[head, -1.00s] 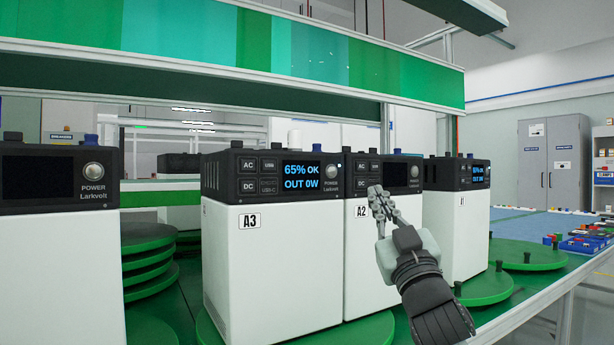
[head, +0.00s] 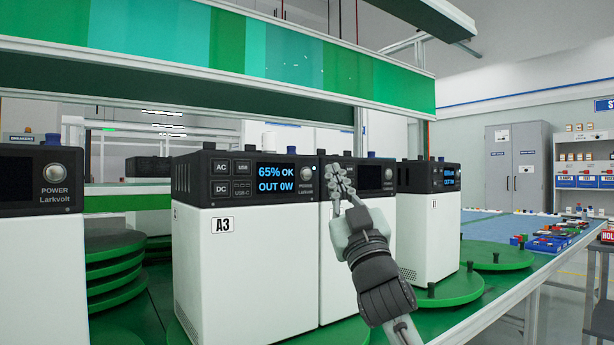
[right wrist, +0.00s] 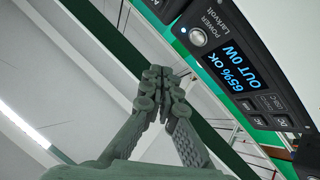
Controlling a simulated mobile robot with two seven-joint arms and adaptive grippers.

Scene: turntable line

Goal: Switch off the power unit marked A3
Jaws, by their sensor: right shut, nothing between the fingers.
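The power unit A3 (head: 245,265) is a white box with a black top panel, standing on a green turntable. Its screen (head: 274,178) is lit and reads 65% OK, OUT 0W. Its round power button (head: 305,174) is at the panel's right end, with a small light beside it. In the right wrist view the lit screen (right wrist: 233,66) and the silver power button (right wrist: 198,37) show at upper right. My right gripper (head: 339,172) is shut and empty, just right of the button in the head view and apart from it. My left gripper is not in view.
The neighbouring unit (head: 340,250) stands close on the right, partly behind my right gripper, with a dark screen. Another lit unit (head: 428,235) stands farther right. A dark-screened unit (head: 38,255) is at left. Green discs (head: 115,265) are stacked between.

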